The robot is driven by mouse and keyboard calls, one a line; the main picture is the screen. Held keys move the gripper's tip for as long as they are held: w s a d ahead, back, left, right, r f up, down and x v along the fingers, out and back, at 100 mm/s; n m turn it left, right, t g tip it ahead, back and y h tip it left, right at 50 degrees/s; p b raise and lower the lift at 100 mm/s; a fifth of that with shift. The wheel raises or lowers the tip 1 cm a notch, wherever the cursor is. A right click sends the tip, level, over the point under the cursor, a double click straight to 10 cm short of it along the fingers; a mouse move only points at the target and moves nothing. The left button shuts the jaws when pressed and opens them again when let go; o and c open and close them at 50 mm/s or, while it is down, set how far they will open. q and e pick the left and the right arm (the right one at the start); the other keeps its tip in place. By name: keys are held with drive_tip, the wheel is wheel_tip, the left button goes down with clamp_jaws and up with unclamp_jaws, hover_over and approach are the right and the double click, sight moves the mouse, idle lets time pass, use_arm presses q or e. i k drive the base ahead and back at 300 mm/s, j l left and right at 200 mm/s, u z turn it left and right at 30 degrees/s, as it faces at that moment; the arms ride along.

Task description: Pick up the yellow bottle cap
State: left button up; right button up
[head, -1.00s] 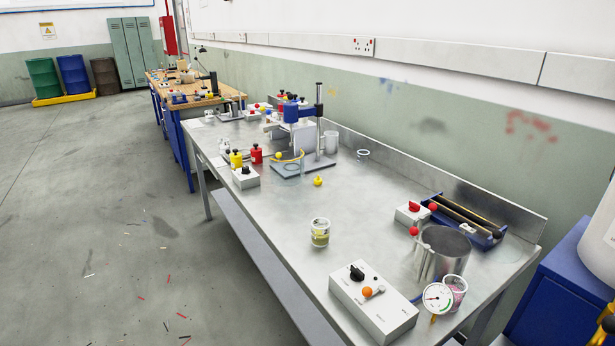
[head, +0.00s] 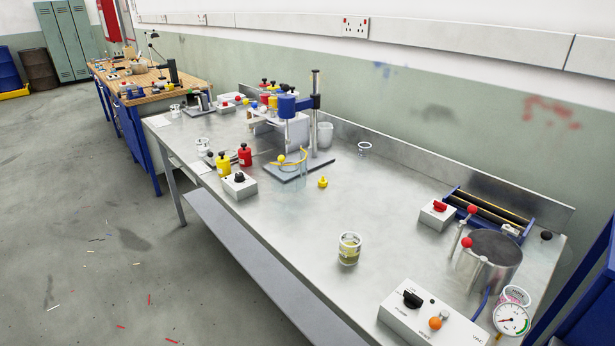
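A small yellow cap-like piece (head: 322,182) sits alone on the metal bench top, just right of the grey base plate of the nozzle stand. A yellow bottle (head: 223,163) with a dark top stands at the bench's left edge, beside a red bottle (head: 245,155). Neither of my grippers shows in the head view.
A glass jar with yellowish contents (head: 348,249) stands near the front edge. A grey control box (head: 430,312), metal pot (head: 491,258) and gauge (head: 511,319) crowd the right end. The middle of the bench (head: 390,200) is clear.

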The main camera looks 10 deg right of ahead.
sight(322, 182)
drive_tip(key=i+j, duration=0.6)
drive_tip(key=j, duration=0.2)
drive_tip(key=i+j+z, duration=0.15)
drive_tip(key=z, duration=1.5)
